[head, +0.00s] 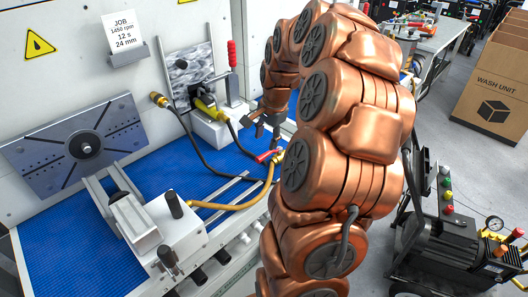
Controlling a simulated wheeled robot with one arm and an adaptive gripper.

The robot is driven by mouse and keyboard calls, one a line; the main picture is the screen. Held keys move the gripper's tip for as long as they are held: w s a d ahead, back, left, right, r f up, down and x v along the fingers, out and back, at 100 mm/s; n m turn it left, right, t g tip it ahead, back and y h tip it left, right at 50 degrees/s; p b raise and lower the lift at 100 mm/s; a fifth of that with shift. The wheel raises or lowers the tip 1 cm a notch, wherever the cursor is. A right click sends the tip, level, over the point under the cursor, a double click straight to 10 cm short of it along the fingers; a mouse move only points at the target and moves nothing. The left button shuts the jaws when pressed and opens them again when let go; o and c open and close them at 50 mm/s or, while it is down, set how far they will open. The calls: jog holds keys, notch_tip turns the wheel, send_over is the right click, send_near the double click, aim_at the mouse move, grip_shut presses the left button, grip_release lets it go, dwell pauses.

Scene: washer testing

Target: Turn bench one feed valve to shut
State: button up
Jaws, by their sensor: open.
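A small valve with a red lever (268,156) sits at the right side of the blue bench mat (60,258). The lever lies roughly level, and brass-coloured fittings (281,156) show at its right end. A yellow hose (236,207) runs along the bench up toward these fittings. My gripper (265,131) points down just above the red lever, with its dark fingers open and nothing seen between them. I cannot tell whether the fingertips touch the lever. My copper-coloured arm hides the area right of the valve.
A slotted plate (82,148), a grey vise-like fixture (135,225) and a white block with a red-handled clamp (232,54) stand on the bench. Dark hoses (190,140) cross the mat. A wheeled pump unit (450,240) and a cardboard box (492,90) stand to the right.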

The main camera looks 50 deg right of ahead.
aim_at(264, 155)
jog(key=shift+w+d+f+p, duration=0.1)
jog(key=shift+w+f+p, duration=0.25)
jog(key=shift+f, duration=0.95)
jog(key=shift+w+d+f+p, duration=0.15)
jog(key=shift+f+p, duration=0.35)
jog(key=shift+f, duration=0.75)
jog(key=shift+w+a+f+p, duration=0.1)
jog(key=shift+w+f+p, duration=0.25)
jog(key=shift+f, duration=0.95)
jog(key=shift+s, duration=0.1)
grip_shut()
